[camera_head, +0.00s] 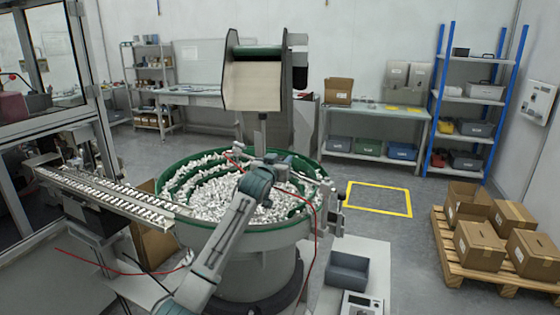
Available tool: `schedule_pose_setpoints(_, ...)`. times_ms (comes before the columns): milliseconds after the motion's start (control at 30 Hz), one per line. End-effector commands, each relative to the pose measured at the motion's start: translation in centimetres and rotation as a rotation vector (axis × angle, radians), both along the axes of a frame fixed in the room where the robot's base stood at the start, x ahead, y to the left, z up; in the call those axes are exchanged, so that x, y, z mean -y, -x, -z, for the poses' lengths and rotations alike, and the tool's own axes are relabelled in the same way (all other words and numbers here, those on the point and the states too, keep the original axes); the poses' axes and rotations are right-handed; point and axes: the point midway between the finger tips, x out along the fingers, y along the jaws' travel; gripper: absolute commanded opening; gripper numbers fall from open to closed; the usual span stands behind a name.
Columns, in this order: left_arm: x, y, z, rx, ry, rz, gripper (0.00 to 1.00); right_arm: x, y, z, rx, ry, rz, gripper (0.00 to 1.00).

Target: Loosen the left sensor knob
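The white-filled bowl feeder (262,240) with a green rim stands in the middle of the view. My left arm comes up from the bottom left and reaches across the bowl. My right gripper is not in view.
A linear track (120,192) carrying small white parts runs left from the bowl. A hopper (253,82) stands above and behind it. Thin red cables hang around the bowl and track. A grey bin (347,270) sits on a light surface at lower right. Cartons (479,245) lie on a pallet.

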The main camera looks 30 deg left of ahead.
Motion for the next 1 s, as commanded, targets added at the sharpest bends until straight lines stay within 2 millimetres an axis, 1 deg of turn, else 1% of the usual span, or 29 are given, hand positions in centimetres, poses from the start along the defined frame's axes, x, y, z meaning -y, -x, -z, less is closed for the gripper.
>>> schedule_pose_setpoints(33, 0.0, 0.0, 0.0, 0.0, 0.0, 0.0, 0.27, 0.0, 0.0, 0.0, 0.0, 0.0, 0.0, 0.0)
schedule_pose_setpoints(67, 0.0, 0.0, 0.0, 0.0, 0.0, 0.0, 0.21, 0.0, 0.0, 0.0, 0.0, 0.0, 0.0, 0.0)
schedule_pose_setpoints(100, 0.0, 0.0, 0.0, 0.0, 0.0, 0.0, 0.13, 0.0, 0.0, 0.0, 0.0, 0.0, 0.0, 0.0)
schedule_pose_setpoints(133, 0.0, 0.0, 0.0, 0.0, 0.0, 0.0, 0.11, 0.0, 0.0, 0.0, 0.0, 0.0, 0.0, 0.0)
schedule_pose_setpoints(367, 0.1, -0.1, 0.2, -0.002, -0.001, -0.034, 0.11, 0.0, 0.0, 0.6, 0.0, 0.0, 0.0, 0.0)
schedule_pose_setpoints(533, 0.2, -0.1, 0.4, -0.001, 0.0, -0.126, 0.11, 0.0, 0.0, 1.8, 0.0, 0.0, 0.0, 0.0)
schedule_pose_setpoints(800, 0.1, -0.1, 0.5, 0.0, 0.001, -0.298, 0.11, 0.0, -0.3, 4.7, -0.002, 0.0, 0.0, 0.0)
schedule_pose_setpoints(900, 0.1, -0.1, 0.3, 0.0, 0.001, -0.339, 0.11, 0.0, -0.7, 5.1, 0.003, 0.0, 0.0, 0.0)
schedule_pose_setpoints(1000, 0.0, 0.0, 0.1, 0.001, 0.0, -0.358, 0.11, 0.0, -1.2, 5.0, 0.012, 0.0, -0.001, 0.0)
